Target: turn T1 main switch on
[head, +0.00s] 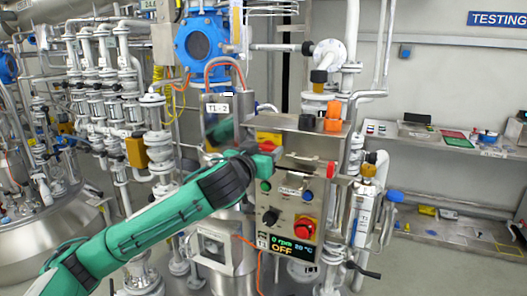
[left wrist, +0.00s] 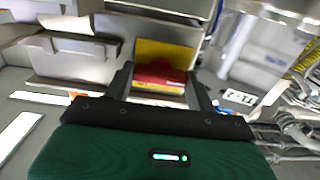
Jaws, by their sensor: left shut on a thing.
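The T1 control box (head: 290,205) is a steel panel with a display (head: 290,245) reading 0 rpm, 20 °C and OFF. The main switch (head: 268,139), a red handle on a yellow plate, is at the box's upper left, partly hidden by my gripper. My left gripper (head: 272,154) is at this switch. In the left wrist view the red switch handle (left wrist: 160,74) lies between the two fingers, and the gripper is shut on it. The exact angle of the handle is hard to tell. My right gripper is in neither view.
Below the switch are a green button (head: 265,186), a black knob (head: 270,217) and a red mushroom button (head: 304,228). Pipes and valves crowd the left. A shelf (head: 450,137) with small items is at the right.

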